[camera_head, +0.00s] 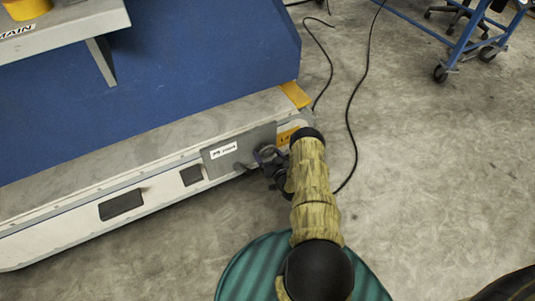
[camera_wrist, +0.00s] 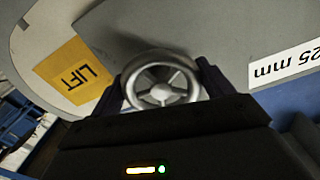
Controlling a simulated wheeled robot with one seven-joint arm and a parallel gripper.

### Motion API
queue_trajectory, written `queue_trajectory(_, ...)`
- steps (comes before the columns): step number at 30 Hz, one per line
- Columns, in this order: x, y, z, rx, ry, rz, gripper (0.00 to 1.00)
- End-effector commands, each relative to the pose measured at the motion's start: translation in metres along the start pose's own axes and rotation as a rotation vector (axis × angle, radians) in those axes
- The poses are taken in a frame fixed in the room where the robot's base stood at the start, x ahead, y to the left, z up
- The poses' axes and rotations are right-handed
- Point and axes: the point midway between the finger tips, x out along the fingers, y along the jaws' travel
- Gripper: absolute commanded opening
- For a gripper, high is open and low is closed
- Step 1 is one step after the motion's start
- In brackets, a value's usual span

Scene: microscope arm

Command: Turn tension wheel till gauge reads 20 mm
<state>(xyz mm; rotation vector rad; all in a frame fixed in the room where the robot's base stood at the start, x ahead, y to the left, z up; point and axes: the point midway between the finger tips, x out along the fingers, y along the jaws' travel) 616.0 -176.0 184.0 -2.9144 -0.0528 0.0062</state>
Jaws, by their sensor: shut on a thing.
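The tension wheel (camera_wrist: 162,92) is a silver spoked handwheel, seen in the wrist view between the two dark fingers of my gripper (camera_wrist: 161,80). My gripper is shut on the wheel, with a finger at each side of its rim. In the head view my gripper (camera_head: 268,160) is against the front of the machine and hides the wheel. The gauge label (camera_wrist: 285,66) is white and upside down in the wrist view and reads "25 mm". In the head view the label (camera_head: 224,150) is too small to read, on a grey plate (camera_head: 253,143).
A yellow "LIFT" tag (camera_wrist: 75,70) is beside the wheel. The long machine bed (camera_head: 60,218) has a blue panel (camera_head: 190,70) behind it. Black cables (camera_head: 352,110) lie on the floor to the right. A blue wheeled frame (camera_head: 465,45) stands farther off. Open floor lies to the right.

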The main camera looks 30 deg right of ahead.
Motion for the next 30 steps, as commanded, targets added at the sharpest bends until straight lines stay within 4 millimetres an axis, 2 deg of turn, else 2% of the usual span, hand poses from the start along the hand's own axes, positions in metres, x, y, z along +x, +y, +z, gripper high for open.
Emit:
queue_trajectory(21, -0.0008, -0.0017, -0.0009, 0.62, 0.001, 0.004, 0.57)
queue_trajectory(30, -0.0007, -0.0023, -0.0015, 0.773, 0.001, 0.004, 0.57)
